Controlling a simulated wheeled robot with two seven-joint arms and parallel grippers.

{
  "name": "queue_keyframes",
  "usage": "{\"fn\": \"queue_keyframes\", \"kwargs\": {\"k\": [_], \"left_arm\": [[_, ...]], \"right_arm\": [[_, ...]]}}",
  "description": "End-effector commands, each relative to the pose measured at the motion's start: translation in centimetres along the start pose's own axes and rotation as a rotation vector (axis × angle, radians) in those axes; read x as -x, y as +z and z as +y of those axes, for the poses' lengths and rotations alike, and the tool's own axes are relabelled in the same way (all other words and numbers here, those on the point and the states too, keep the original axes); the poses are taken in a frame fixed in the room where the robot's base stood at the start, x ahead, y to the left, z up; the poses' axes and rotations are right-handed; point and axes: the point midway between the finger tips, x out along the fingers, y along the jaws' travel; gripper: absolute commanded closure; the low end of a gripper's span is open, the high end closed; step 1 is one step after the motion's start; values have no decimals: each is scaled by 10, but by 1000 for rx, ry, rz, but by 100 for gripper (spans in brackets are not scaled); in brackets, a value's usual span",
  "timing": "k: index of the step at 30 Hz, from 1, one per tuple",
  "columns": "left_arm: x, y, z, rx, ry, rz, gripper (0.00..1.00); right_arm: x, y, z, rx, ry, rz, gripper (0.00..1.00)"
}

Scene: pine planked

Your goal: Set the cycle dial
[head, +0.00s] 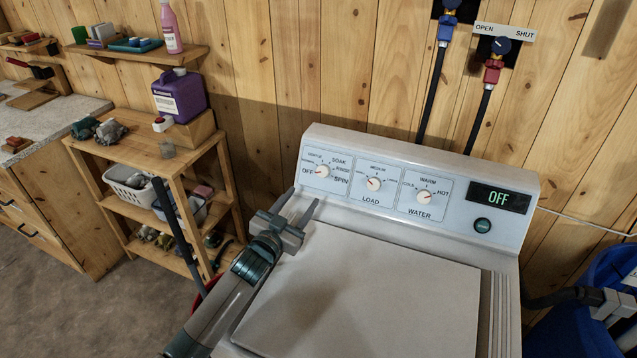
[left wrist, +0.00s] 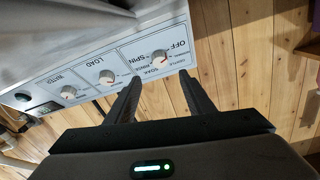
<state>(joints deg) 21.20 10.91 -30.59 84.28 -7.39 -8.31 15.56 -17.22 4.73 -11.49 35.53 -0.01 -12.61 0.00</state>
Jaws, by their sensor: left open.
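The cycle dial (head: 322,171) is the leftmost white knob on the washer's sloped panel. Its red mark points toward OFF. In the left wrist view the dial (left wrist: 158,57) appears upside down, ahead of the fingers. My left gripper (head: 298,203) is open and empty, just below and left of the dial, fingers apart and not touching it. My right gripper (head: 608,303) seems to show partly at the right edge, by the blue bin; its jaws are unclear.
The load dial (head: 374,184), water dial (head: 424,196), a round button (head: 482,225) and a display (head: 499,198) reading OFF share the panel. The flat lid (head: 360,295) is clear. A wooden shelf unit (head: 150,160) stands left; a blue bin (head: 605,265) stands right.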

Motion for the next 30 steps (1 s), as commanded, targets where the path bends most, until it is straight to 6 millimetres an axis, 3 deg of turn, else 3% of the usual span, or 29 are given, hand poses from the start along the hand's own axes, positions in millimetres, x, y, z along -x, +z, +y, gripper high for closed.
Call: {"fn": "queue_keyframes", "kwargs": {"k": [1,18,30], "left_arm": [[-10,4,1,-1,0,3,52],[-94,4,1,1,0,1,52],[-116,0,1,0,1,0,52]], "right_arm": [[-11,1,0,0,0,0,56],[-69,6,-3,-2,-1,1,56],[-84,6,-6,-3,-5,2,56]]}}
